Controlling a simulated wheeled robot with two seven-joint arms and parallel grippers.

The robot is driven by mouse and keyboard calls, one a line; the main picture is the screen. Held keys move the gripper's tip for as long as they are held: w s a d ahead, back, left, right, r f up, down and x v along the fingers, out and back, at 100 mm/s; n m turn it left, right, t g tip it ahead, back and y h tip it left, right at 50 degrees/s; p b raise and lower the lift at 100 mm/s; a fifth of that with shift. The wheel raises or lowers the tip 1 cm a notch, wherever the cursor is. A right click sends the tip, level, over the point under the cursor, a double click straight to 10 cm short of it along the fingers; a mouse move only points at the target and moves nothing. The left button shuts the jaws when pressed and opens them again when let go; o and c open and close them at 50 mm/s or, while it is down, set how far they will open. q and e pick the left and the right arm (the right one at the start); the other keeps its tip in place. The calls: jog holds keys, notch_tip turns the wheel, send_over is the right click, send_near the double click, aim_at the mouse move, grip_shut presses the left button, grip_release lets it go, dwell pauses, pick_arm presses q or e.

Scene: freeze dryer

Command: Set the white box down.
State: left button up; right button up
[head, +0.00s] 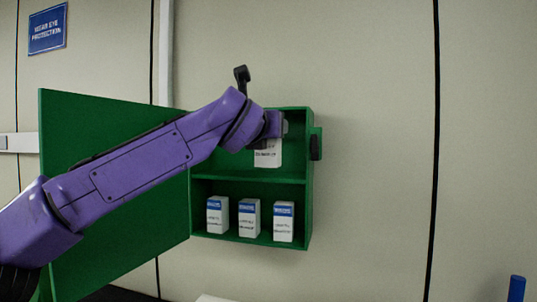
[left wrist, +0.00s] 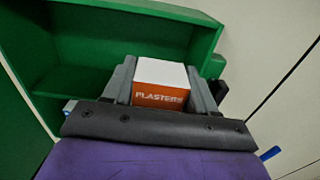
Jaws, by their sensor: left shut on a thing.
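My left gripper (head: 284,128) is at the upper compartment of the green cabinet (head: 308,200), largely hidden by its own wrist in the head view. In the left wrist view its two grey fingers (left wrist: 165,68) are shut on a box with a white top and an orange face reading PLASTERS (left wrist: 160,80). In the head view a white box (head: 268,157) with dark print shows below the wrist, its top hidden; I cannot tell if it is the held one. A gap to the shelf shows beneath it. My right gripper is not in view.
Several white boxes with blue tops (head: 250,219) stand on the cabinet's lower shelf. The green door (head: 110,125) stands open to the left, behind my arm. A dark latch (head: 316,147) is on the cabinet's right side. The wall to the right is clear.

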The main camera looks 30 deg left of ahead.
pick_arm(q)
jog(key=f+p+x, duration=0.1)
jog(key=p+x, duration=0.1)
jog(key=x, duration=0.2)
jog(key=f+p+x, duration=0.1)
jog(key=p+x, duration=0.1)
jog(key=x, duration=0.3)
jog(key=f+p+x, duration=0.1)
jog(key=p+x, duration=0.2)
jog(key=x, duration=0.2)
jog(key=shift+w+f, duration=0.15)
jog(key=shift+w, duration=0.1)
jog(key=shift+a+f, duration=0.1)
jog(key=shift+f, duration=0.2)
jog(key=o, duration=1.1)
